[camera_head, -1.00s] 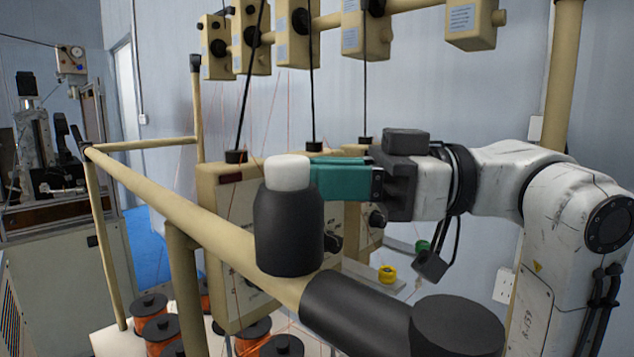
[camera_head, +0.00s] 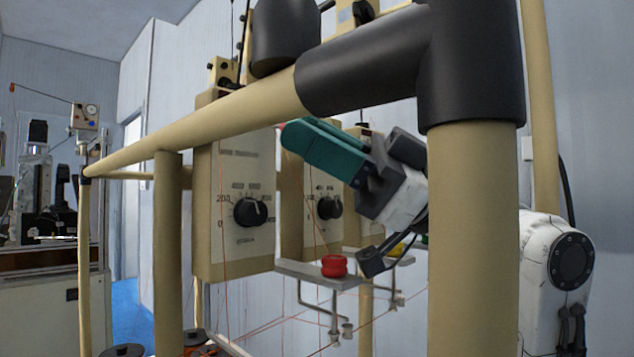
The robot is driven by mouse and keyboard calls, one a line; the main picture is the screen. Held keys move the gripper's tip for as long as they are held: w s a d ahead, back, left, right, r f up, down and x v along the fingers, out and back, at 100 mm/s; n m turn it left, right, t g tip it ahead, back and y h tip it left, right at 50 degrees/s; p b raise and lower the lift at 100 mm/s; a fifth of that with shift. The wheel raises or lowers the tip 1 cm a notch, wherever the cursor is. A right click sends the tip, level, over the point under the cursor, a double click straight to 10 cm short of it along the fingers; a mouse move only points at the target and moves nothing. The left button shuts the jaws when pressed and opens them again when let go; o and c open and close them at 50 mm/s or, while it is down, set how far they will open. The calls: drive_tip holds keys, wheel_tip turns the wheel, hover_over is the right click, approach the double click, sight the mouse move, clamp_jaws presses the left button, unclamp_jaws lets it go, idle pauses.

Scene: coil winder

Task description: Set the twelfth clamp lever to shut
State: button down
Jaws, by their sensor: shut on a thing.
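My gripper (camera_head: 283,131) has teal fingers that point up and to the left, in front of the two beige dial boxes. It is shut on a small reddish thing (camera_head: 281,126), of which only a sliver shows at the fingertips. I cannot tell whether that thing is a clamp lever. No numbered clamp lever can be made out. Below the boxes, a grey plate (camera_head: 300,272) carries a red knob (camera_head: 334,265) and hanging bent rods.
A beige rail (camera_head: 215,128) and a thick post (camera_head: 472,240) with a black joint (camera_head: 468,60) stand close in front and hide part of my arm. The near dial box (camera_head: 235,195) and a second box (camera_head: 308,215) hang behind. Thin copper-coloured wires run below.

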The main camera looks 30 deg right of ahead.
drive_tip(key=shift+w+a+f+n+g+y+b, duration=0.1)
drive_tip(key=shift+f+n+g+y+b, duration=0.25)
drive_tip(key=shift+n+b, duration=0.35)
drive_tip(key=shift+w+a+f+n+g+y+b, duration=0.1)
drive_tip(key=shift+f+n+g+y+b, duration=0.25)
drive_tip(key=shift+b, duration=0.5)
drive_tip(key=shift+r+n+b, duration=0.15)
drive_tip(key=shift+n+b, duration=0.15)
drive_tip(key=shift+n, duration=0.05)
drive_tip(key=c, duration=1)
unclamp_jaws()
drive_tip(key=shift+d, duration=0.15)
drive_tip(key=b+v, duration=0.1)
drive_tip(key=v, duration=0.6)
drive_tip(key=shift+d, duration=0.15)
